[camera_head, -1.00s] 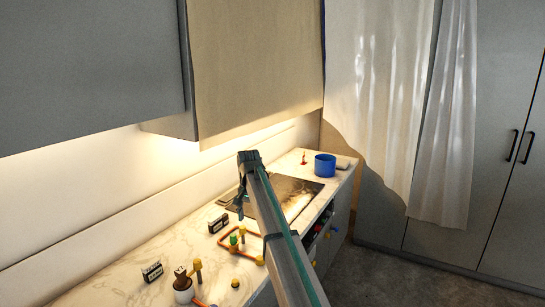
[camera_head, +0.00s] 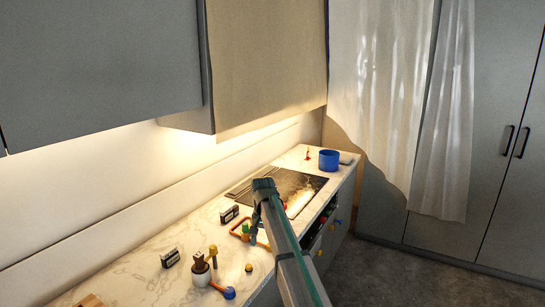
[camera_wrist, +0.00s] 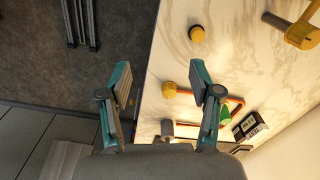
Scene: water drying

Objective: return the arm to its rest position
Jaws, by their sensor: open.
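My arm (camera_head: 284,245) reaches up from the bottom of the head view, over the front edge of the marble counter. Its bend (camera_head: 264,185) shows in front of the cooktop. My gripper hangs below that bend and is small and partly hidden in the head view. In the wrist view my gripper (camera_wrist: 162,84) has its two teal-edged fingers wide apart, with nothing between them. It points down over the counter's edge, with the dark floor on one side and the marble on the other.
Wall cabinets (camera_head: 100,60) hang above. Open floor (camera_head: 390,270) lies at the right.

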